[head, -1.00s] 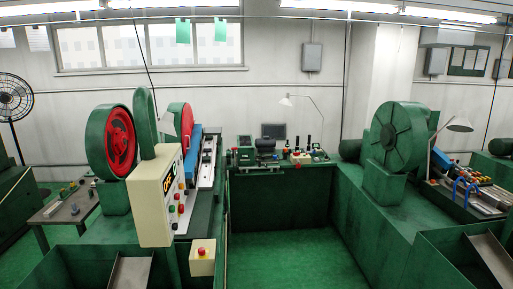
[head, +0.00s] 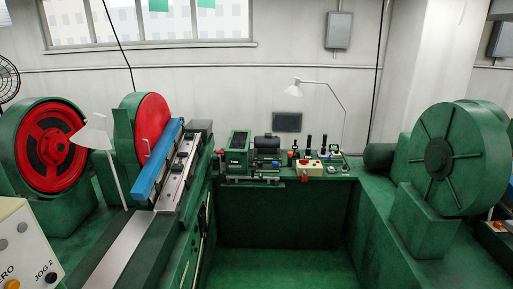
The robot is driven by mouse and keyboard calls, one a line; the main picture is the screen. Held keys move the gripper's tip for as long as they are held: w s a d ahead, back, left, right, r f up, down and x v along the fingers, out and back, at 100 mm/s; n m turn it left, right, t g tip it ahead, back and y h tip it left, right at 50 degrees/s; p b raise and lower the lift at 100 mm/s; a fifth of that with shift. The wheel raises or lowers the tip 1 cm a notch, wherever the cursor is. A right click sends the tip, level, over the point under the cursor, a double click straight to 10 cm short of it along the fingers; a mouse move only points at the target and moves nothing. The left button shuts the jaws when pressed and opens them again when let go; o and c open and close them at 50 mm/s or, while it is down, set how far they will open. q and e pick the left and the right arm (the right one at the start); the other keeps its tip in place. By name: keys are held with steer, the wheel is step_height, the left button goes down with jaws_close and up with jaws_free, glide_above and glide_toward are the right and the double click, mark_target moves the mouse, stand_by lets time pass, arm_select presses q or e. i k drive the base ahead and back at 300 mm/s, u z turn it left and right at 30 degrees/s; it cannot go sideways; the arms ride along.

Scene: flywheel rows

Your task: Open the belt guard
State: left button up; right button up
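No part is clearly marked as the belt guard. A large round green cover with raised spokes (head: 440,155) stands upright on the machine at the right and looks closed. At the left, a red flywheel (head: 52,147) sits inside a green round housing (head: 22,112). A second red wheel (head: 152,125) stands behind a long blue bar (head: 158,160), with a green housing plate (head: 122,140) at its left side. I cannot tell which of these covers is the belt guard. Neither of my grippers is in view.
A green bench at the back holds small machines (head: 265,150) and a control box with a red button (head: 305,168). A white lamp (head: 92,132) stands by the left machine. A control panel (head: 25,245) is at the lower left. The green floor between the machines (head: 285,262) is clear.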

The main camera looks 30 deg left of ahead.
mark_target(234, 133)
steer(key=i, duration=0.75)
steer(key=u, duration=1)
steer(key=i, duration=2.4)
steer(key=u, duration=1.6)
